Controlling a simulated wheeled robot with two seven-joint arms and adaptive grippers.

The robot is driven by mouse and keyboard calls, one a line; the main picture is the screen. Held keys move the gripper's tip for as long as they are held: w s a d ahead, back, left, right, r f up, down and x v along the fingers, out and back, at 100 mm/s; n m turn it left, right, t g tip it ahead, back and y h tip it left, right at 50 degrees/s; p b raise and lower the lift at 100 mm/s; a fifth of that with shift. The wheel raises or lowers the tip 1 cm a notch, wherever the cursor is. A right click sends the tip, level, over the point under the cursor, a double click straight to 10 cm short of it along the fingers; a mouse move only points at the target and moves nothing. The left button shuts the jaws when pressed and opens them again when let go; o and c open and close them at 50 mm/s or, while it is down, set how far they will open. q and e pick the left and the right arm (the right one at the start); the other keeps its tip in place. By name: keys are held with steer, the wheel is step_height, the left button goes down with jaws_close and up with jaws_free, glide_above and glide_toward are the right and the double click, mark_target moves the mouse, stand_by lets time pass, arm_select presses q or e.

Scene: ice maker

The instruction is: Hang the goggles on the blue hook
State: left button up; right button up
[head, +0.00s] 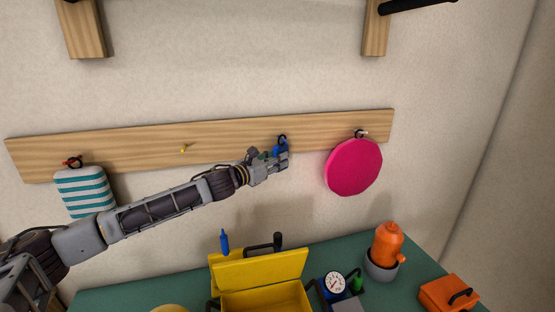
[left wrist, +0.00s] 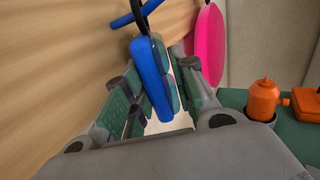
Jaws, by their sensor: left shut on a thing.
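The blue goggles (head: 281,149) with a black strap are at the wooden hook board, right of its middle; they also show in the left wrist view (left wrist: 150,80). My left gripper (head: 284,158) is shut on the goggles, with its fingers (left wrist: 160,92) on either side of them. The strap rises above the goggles. The blue hook (left wrist: 123,20) shows as a blue rod beside the strap in the left wrist view. The strap crosses in front of the rod there; I cannot tell whether it is looped over it. My right gripper is not in view.
The wooden board (head: 230,140) also bears a yellow hook (head: 184,148), a striped item (head: 85,192) at left and a pink disc (head: 353,167) at right. Below, a green table (head: 415,272) holds a yellow toolbox (head: 258,270), an orange bottle (head: 387,243) and an orange box (head: 447,293).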

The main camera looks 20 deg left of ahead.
arm_select(q)
steer(key=shift+w+a+f, duration=0.15)
steer(key=shift+w+f, duration=0.05)
steer(key=shift+f, duration=0.1)
stand_by(0.6)
steer(key=o, duration=1.1)
steer(key=shift+s, duration=0.1)
steer(key=v, duration=1.1)
steer(key=shift+a, duration=0.2)
stand_by(0.5)
steer(key=shift+s, duration=0.3)
stand_by(0.7)
